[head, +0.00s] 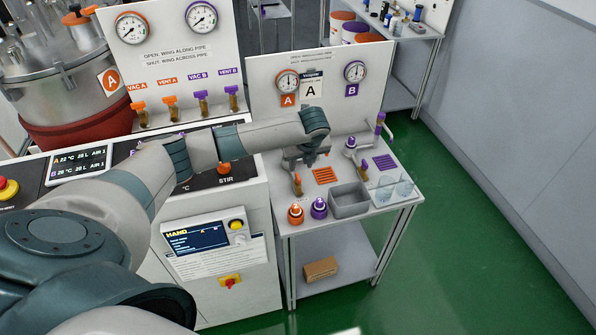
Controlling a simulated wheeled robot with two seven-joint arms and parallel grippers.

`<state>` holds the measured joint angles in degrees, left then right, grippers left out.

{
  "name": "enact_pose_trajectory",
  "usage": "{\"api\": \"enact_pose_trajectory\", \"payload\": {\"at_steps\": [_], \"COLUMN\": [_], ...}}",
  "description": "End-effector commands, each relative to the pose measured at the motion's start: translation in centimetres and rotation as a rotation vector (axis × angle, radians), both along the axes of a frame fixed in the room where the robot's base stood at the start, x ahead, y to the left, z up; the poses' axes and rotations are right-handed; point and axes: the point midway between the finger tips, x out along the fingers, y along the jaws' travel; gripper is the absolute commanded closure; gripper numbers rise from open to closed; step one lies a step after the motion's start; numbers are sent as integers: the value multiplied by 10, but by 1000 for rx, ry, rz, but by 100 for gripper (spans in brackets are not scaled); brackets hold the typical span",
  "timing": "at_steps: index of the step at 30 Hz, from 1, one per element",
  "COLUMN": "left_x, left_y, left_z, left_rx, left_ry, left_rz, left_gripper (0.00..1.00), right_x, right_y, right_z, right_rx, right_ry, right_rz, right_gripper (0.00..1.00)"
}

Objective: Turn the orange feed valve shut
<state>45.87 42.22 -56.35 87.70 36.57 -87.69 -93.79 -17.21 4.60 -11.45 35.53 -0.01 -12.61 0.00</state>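My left arm reaches from the left across the console to the small side table. Its gripper (296,164) is at the back left of that table, pointing down and left. It is close to a small brass valve with an orange part (298,184), which seems to be the orange feed valve. The gripper and wrist partly cover this spot, so I cannot tell which way the valve's wing points or whether the fingers touch it. The finger gap is too small to judge. My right gripper is not in view.
The table (393,207) holds an orange-capped bottle (296,213), a purple-capped bottle (319,208), a grey bin (349,200) and clear goggles (394,190). A purple valve (365,167) stands right of the gripper. The gauge panel (330,105) rises behind. Green floor at right is clear.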

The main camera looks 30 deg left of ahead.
Motion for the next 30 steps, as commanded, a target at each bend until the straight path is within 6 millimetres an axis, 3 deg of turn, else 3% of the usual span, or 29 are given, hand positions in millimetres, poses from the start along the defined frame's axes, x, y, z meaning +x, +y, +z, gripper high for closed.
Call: {"api": "enact_pose_trajectory", "payload": {"at_steps": [15, 21, 30], "left_x": [19, 22, 23], "left_y": [22, 27, 28], "left_z": [-70, -83, -87], "left_rx": [0, 1, 1], "left_ry": [1, 1, -1], "left_rz": [1, 0, 0], "left_gripper": [65, 65, 65], "right_x": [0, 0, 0], "right_y": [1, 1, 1], "right_z": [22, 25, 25], "right_rx": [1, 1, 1], "right_ry": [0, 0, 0], "right_rz": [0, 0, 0], "right_gripper": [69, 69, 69]}}
